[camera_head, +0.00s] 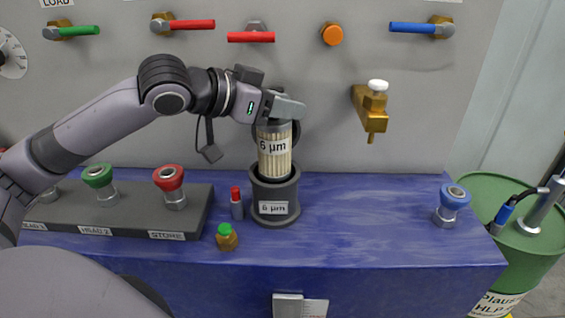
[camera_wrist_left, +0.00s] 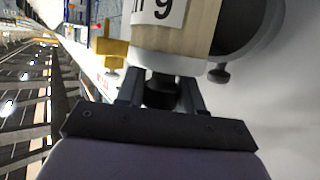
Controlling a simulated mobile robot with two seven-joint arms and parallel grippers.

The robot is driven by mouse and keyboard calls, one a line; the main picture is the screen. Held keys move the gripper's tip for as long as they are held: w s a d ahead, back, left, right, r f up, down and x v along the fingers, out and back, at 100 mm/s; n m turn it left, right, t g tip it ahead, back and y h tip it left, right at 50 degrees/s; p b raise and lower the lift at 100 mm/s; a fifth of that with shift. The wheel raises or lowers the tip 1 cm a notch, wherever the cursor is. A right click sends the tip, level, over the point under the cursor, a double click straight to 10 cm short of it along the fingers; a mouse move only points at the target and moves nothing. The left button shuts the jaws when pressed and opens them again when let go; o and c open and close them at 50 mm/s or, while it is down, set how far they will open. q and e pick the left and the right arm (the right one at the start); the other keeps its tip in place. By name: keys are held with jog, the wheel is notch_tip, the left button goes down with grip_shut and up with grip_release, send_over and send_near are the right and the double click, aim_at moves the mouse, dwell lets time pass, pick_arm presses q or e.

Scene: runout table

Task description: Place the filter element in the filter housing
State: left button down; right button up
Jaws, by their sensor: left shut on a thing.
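The housing is a dark grey cup, also labelled "6 µm", on the blue table. I cannot tell how deep the element sits in it. My left gripper (camera_head: 283,112) is shut on the top of the element. In the left wrist view the element (camera_wrist_left: 195,28) fills the top, with the gripper fingers (camera_wrist_left: 160,92) against its end. My right gripper is not in view.
A small red-capped bottle (camera_head: 237,203) and a green-capped brass fitting (camera_head: 227,238) stand left of the housing. A grey rack (camera_head: 130,218) holds colored couplings. A brass tap (camera_head: 372,105) juts from the panel. The blue table (camera_head: 370,220) is clear right of the housing, up to a blue-topped coupling (camera_head: 452,203).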

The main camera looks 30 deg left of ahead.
aim_at(281, 152)
pick_arm(q)
notch_tip(281, 152, down, 5)
jog(key=shift+f+b, duration=0.15)
jog(key=shift+b, duration=0.4)
notch_tip(281, 152, down, 4)
jog(key=shift+r+b, duration=0.25)
jog(key=shift+b, duration=0.25)
jog(key=shift+f, duration=0.35)
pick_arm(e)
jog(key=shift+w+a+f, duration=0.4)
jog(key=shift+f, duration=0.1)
pick_arm(q)
jog(key=c, duration=0.7)
grip_release()
jog(key=shift+f, duration=0.1)
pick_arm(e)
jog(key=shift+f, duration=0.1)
pick_arm(q)
jog(key=shift+a, duration=0.1)
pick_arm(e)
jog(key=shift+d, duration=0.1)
